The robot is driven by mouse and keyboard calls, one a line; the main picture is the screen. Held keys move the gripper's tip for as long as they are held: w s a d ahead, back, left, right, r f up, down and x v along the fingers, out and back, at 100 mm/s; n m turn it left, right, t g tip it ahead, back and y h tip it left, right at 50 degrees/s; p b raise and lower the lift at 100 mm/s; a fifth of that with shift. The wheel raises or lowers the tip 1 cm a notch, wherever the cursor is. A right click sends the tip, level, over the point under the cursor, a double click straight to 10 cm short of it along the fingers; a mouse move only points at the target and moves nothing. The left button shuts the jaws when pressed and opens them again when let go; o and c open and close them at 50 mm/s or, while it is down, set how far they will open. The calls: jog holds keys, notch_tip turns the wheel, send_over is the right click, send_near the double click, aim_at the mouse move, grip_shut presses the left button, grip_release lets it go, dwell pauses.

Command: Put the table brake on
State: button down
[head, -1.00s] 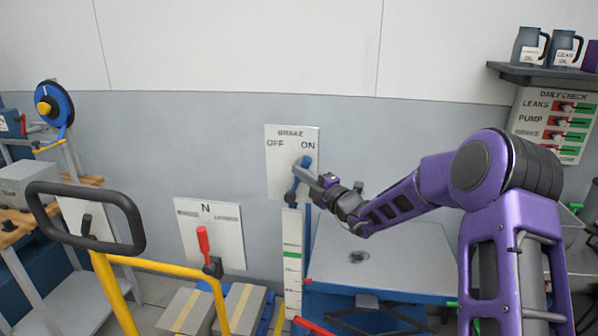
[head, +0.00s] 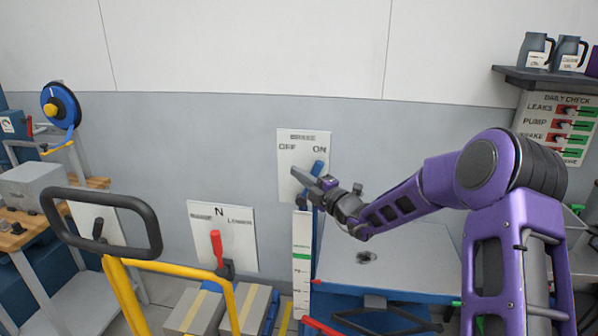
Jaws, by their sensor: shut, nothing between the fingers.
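The brake panel (head: 290,160) is a white plate on the wall, marked OFF at the left and ON at the right. Its blue lever (head: 319,168) tilts up to the right, its upper end just below the ON mark. My gripper (head: 298,175) is shut and empty, with its tips in front of the plate, left of the lever's upper end. The gripper hides the lever's middle and much of its base. I cannot tell whether the gripper touches the lever.
The blue-framed table (head: 400,257) with a grey top stands below my arm. A plate marked N (head: 240,240) with a red lever (head: 217,250) is to the left. A yellow-framed cart with a black handle (head: 62,208) stands at the front left.

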jog(key=f+v, duration=0.1)
jog(key=v, duration=0.8)
jog(key=shift+w+f, duration=0.15)
jog(key=shift+f, duration=0.05)
